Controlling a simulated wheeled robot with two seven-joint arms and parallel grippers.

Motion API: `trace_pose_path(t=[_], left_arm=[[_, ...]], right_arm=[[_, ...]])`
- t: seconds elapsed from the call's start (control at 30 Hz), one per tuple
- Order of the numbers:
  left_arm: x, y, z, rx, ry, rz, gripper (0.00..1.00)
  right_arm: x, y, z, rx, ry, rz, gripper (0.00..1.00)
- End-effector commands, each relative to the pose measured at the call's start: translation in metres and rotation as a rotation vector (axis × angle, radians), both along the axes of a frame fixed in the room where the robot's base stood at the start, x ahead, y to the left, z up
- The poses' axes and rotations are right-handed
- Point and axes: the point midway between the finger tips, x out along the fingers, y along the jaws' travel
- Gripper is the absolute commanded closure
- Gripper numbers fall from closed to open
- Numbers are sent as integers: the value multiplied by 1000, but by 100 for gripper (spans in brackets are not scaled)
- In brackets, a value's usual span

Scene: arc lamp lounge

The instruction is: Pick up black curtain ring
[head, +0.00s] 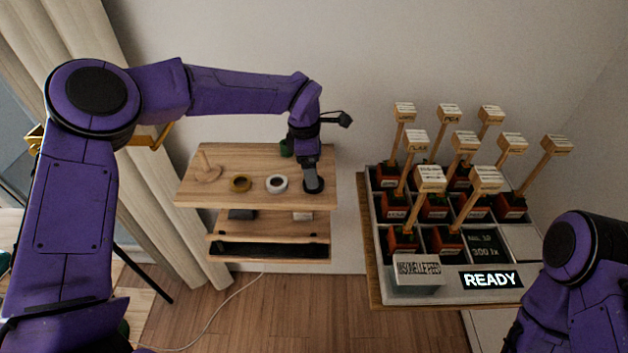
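A black ring (314,187) lies flat near the right end of a small wooden shelf top (222,160). My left gripper (311,178) points down right over this ring, with its tip at or just above it. The fingers are dark and small, so I cannot tell whether they are open or shut, or whether they touch the ring. A white ring (277,184) and a brass-coloured ring (241,184) lie to the left on the same top. My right arm shows at the lower right, but its gripper is out of view.
A wooden peg stand (207,170) stands at the shelf's left end, and a green cup (287,148) at its back. Lower shelves hold a dark box (243,214) and a white item (302,216). A table (370,260) at right carries several potted wooden markers. A curtain (150,170) hangs at left.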

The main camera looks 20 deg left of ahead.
Motion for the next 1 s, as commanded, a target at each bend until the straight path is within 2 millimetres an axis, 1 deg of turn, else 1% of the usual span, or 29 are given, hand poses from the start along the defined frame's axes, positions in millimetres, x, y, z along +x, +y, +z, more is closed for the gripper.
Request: trace_pose_path(t=[0.03, 0.07, 0.13, 0.2, 0.3, 0.47, 0.5, 0.57, 0.6, 0.63, 0.67, 0.9, 1.0], left_arm=[[-2, 1, -5, 2, 6, 0, 17], [-2, 2, -10, 3, 6, -1, 17], [-1, 0, -25, 2, 3, -2, 17], [-1, -1, -34, 2, 3, -2, 17], [-1, -1, -40, 1, 1, -1, 17], [0, -1, -41, 1, 0, -1, 17], [0, -1, -41, 1, 0, -1, 30], [0, -1, -41, 1, 0, -1, 50], [0, -1, -41, 1, 0, -1, 63], [0, -1, -41, 1, 0, -1, 73], [0, -1, -41, 1, 0, -1, 76], [0, -1, -40, 1, 0, -1, 76], [0, -1, -37, 0, -1, -1, 76]], right_arm=[[0, 0, 12, 0, 0, 0, 57], [0, 0, 15, 0, 0, 0, 57], [0, 0, 18, 0, -1, 0, 57], [0, 0, 20, -1, -1, 0, 57], [0, 0, 20, -1, -1, 0, 57], [0, 0, 19, 0, 0, 0, 57], [0, 0, 19, 0, 0, 0, 57], [0, 0, 19, 0, 0, 0, 57], [0, 0, 19, 0, 0, 0, 57], [0, 0, 19, 0, 0, 0, 57], [0, 0, 19, 0, 0, 0, 57], [0, 0, 18, -1, -1, 0, 57], [0, 0, 15, -1, -1, 0, 57]])
